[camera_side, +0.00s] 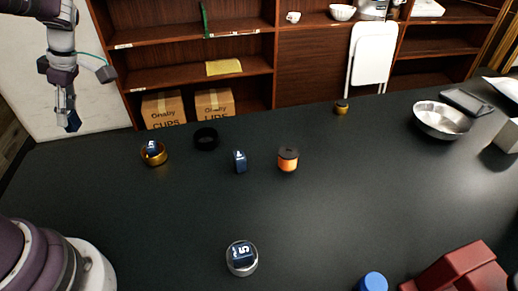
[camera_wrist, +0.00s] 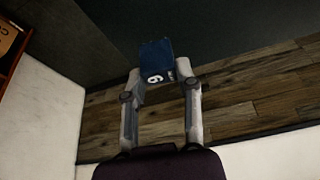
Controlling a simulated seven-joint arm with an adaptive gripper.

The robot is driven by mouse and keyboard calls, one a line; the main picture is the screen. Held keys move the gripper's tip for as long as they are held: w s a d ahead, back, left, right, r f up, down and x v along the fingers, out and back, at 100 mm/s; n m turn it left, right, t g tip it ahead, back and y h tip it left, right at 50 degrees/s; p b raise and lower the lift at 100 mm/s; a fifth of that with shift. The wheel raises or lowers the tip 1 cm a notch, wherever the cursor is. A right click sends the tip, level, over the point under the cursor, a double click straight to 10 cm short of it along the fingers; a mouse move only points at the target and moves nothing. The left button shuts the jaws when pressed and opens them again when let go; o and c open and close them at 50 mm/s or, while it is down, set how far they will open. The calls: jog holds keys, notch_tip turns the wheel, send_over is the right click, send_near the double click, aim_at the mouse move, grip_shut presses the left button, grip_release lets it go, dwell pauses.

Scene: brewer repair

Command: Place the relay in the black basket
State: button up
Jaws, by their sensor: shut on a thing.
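My gripper (camera_side: 68,110) is at the upper left of the side view, raised near the table's far left corner. It is shut on a dark blue relay (camera_side: 73,122). The wrist view shows this relay (camera_wrist: 156,62) between my fingertips (camera_wrist: 162,80), with a white 6 on its face. A small round black container (camera_side: 205,138), likely the black basket, stands on the table to the right of and lower than my gripper in the side view. Its inside is too dark to tell what it holds.
A gold bowl (camera_side: 154,158) and a silver bowl (camera_side: 241,267) each hold a numbered blue block. Another blue block (camera_side: 240,162) and an orange jar (camera_side: 288,161) stand near the black container. A metal bowl (camera_side: 442,120) is far right. Wooden floor (camera_wrist: 235,100) shows beyond the table edge.

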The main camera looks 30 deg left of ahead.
jog(key=w+d+m+t, duration=0.3)
jog(key=w+d+m, duration=0.35)
jog(key=w, duration=0.35)
jog(key=m+t, duration=0.3)
jog(key=m, duration=0.7)
send_over(206, 138)
jog(key=s+d, duration=0.2)
jog(key=f, duration=0.9)
jog(key=shift+w+a+f, duration=0.15)
jog(key=shift+w+a, duration=0.1)
jog(key=o, duration=1.1)
notch_tip(206, 138, up, 7)
jog(key=shift+r, duration=0.1)
